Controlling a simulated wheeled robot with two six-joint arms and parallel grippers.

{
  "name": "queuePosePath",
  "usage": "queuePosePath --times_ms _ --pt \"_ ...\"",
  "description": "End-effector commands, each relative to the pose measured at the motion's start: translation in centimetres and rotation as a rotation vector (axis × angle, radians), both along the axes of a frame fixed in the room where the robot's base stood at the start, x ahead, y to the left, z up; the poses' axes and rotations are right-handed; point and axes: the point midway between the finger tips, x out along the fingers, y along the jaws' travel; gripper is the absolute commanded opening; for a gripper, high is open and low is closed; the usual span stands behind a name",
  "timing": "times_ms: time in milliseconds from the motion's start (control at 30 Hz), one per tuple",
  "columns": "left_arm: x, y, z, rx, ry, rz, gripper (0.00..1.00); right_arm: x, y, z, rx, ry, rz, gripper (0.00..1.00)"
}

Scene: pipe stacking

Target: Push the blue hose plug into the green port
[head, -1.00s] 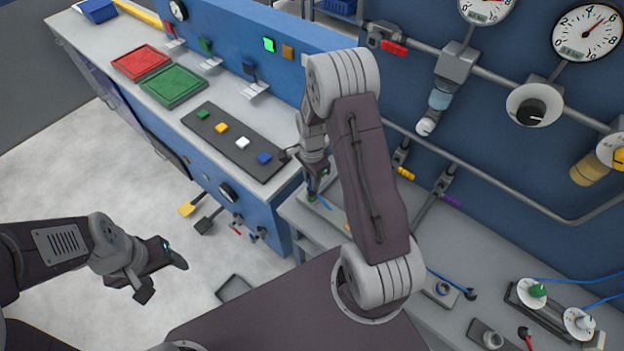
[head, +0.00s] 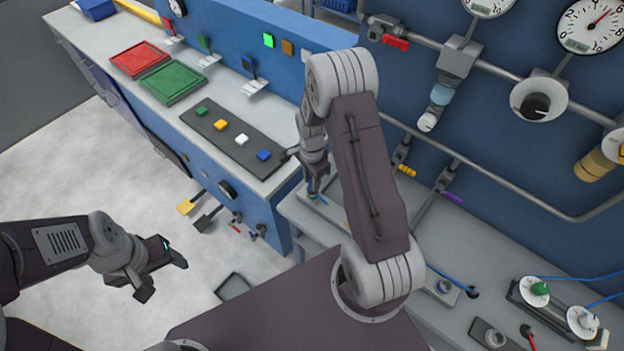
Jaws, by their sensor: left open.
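My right gripper (head: 314,189) points down at the back left end of the grey bench, partly hidden by my own forearm. A small green piece (head: 311,196), perhaps the green port, shows right under its fingertips. A bit of blue shows between or beside the fingers, perhaps the blue hose plug. I cannot tell whether the fingers are shut on it or whether it sits in the port. A blue hose (head: 441,273) emerges from behind my arm. My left gripper (head: 165,280) is open and empty above the floor, far from these things.
The grey bench (head: 480,255) holds dial fittings with a green knob (head: 540,288) and a white knob (head: 588,321) at right. A pipe wall with gauges rises behind. A left counter carries a red tray (head: 139,58), a green tray (head: 173,83) and a button panel (head: 238,141).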

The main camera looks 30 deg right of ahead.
Motion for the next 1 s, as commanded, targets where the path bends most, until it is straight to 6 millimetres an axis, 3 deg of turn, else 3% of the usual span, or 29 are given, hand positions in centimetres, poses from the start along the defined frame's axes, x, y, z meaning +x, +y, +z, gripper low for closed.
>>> queuePosePath --times_ms 67,433,800,1000 --pt "0.0 0.0 0.0 0.0 0.0 0.0 0.64 0.0 0.0 0.0 0.0 0.0 0.0 0.49" --pt "0.0 0.0 -0.1 0.0 0.0 0.0 0.64 0.1 0.0 0.6 -0.001 -0.003 0.0 0.49" --pt "0.0 0.0 -0.8 0.0 0.0 0.0 0.64 0.2 0.0 8.0 -0.001 -0.005 0.0 0.49" --pt "0.0 0.0 -0.8 0.0 0.0 0.0 0.64 0.0 0.0 9.1 0.0 0.0 0.0 0.49"
